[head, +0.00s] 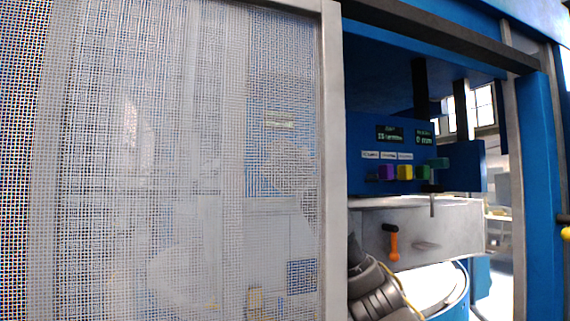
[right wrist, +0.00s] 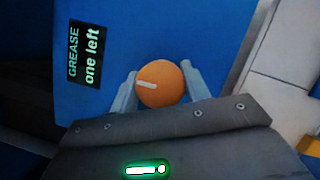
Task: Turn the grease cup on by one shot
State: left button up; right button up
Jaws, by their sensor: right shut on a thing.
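The grease cup's round orange cap (right wrist: 163,86) shows in the right wrist view, with a short pale line mark on its face, left of centre and nearly level. My right gripper (right wrist: 159,72) is shut on the cap, one pale finger on each side. A dark label (right wrist: 85,53) on the blue panel beside it reads "GREASE one left". I cannot make out the grease cup in the head view. My left gripper is in neither view.
In the head view a wire mesh guard (head: 190,170) fills the left side. Right of its post (head: 333,160) is an opening into the blue machine, with coloured buttons (head: 405,172), two dark displays (head: 390,134) and an orange-handled lever (head: 393,242) on a grey block.

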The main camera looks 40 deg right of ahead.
dwell(0.5)
jog(key=o, duration=1)
